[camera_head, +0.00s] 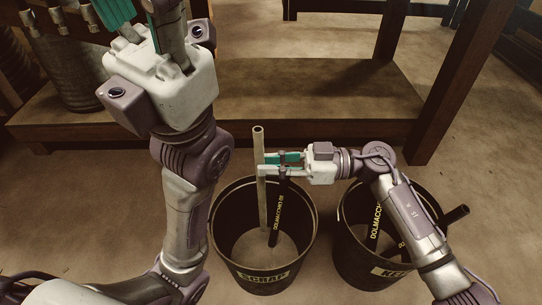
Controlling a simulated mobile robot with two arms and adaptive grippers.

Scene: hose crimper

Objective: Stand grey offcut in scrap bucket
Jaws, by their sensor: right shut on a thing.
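The grey offcut (261,200) is a thin upright tube. My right gripper (266,167) is shut on it from the right, a little above the scrap bucket's rim. The offcut's top stands above the fingers and its lower part reaches down inside the black scrap bucket (263,277), marked SCRAP. Whether its lower end touches the bucket floor I cannot tell. A black hose piece (276,215) with yellow lettering also leans in this bucket, just right of the offcut. My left gripper (150,18) is at the top left, partly cut off by the frame, far from the buckets.
A second black bucket (352,258) stands close on the right, with black hose pieces (373,228) in it. My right forearm passes over it. A wooden bench (300,130) with a low shelf and a thick leg stands behind. Bare floor lies between.

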